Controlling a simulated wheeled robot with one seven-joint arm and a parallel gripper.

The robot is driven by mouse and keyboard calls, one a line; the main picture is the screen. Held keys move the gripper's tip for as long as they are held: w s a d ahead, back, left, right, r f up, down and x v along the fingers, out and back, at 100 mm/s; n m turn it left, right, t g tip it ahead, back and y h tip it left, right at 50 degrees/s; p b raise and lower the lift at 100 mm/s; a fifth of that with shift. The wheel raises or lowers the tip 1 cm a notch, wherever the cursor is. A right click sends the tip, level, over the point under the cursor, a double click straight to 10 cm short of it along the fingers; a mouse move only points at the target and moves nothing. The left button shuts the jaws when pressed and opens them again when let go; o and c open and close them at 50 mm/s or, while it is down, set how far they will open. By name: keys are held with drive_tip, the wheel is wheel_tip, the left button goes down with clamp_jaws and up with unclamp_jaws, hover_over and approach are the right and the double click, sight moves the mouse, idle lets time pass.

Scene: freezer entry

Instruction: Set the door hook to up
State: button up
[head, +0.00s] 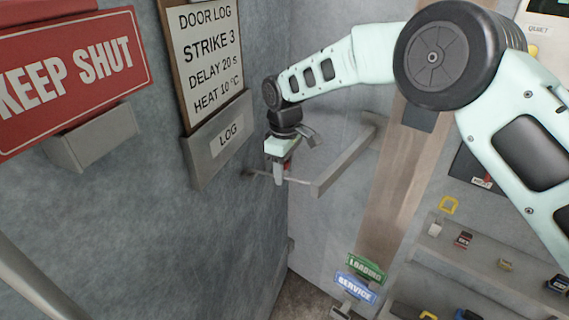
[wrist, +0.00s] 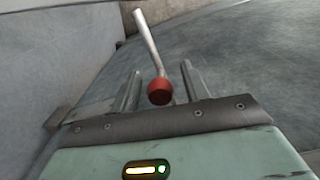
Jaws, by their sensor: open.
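The door hook (wrist: 147,40) shows in the wrist view as a thin metal rod with a red ball knob (wrist: 160,92) at its near end. My gripper (wrist: 161,72) is open, with one finger on each side of the knob. In the head view my gripper (head: 279,172) points down at the corner by the wall. A thin rod (head: 298,181) runs past the fingers there, but the knob is mostly hidden by the gripper.
A grey bar (head: 345,160) stands out just right of my gripper. The log holder (head: 218,140) and red KEEP SHUT sign (head: 75,75) are on the left wall. Shelves with small items (head: 480,250) stand at the right. Green and blue signs (head: 360,280) stand low.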

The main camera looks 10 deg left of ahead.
drive_tip(key=shift+f, duration=0.15)
clamp_jaws()
